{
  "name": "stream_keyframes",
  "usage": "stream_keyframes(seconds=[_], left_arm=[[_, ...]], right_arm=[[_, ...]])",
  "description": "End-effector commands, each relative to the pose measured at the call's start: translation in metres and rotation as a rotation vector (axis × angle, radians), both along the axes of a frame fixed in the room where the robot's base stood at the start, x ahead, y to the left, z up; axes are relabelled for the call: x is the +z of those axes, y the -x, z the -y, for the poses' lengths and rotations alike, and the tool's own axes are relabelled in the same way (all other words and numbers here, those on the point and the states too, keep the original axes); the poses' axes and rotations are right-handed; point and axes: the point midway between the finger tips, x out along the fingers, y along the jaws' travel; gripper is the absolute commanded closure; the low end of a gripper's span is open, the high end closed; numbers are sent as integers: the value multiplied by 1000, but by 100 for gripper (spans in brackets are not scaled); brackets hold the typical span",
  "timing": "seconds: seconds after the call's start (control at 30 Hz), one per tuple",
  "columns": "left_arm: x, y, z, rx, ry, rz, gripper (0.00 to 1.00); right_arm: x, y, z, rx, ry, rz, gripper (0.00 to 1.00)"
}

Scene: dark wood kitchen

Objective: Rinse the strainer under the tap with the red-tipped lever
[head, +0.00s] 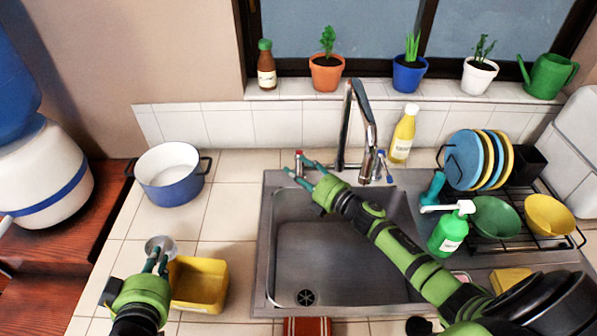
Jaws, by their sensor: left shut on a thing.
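The strainer (158,243) is a small round grey metal thing at the lower left. My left gripper (158,258) is shut on it, just beside a yellow tub; the fingers hide part of it. The tap (347,125) is a tall chrome spout behind the sink (340,265). The red-tipped lever (298,158) stands left of the spout, and a blue-tipped lever (381,160) stands right of it. My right gripper (300,167) is at the red-tipped lever with its fingers apart; I cannot tell whether they touch it. No water shows from the spout.
The yellow tub (215,290) stands left of the sink, and a blue pot (172,190) behind it. A green soap bottle (449,232) and a dish rack (545,243) are at the right. A yellow bottle (403,135) stands behind the sink. The basin looks empty.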

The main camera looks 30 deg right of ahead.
Motion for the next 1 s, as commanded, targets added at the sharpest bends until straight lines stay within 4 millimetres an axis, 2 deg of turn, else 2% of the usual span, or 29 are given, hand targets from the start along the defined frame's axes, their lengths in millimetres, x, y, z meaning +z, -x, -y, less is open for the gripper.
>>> stream_keyframes(seconds=[0.17,0.27,0.7,0.8,1.0], left_arm=[[0,0,0,0,0,0,100],[0,0,0,0,0,0,100],[0,0,0,0,0,0,100],[0,0,0,0,0,0,100],[0,0,0,0,0,0,100]], right_arm=[[0,2,1,-2,1,-1,48],[-2,9,4,-2,2,-2,48],[-1,87,32,0,1,-4,48],[-1,100,36,-1,1,-3,48],[0,112,41,0,0,0,48]])
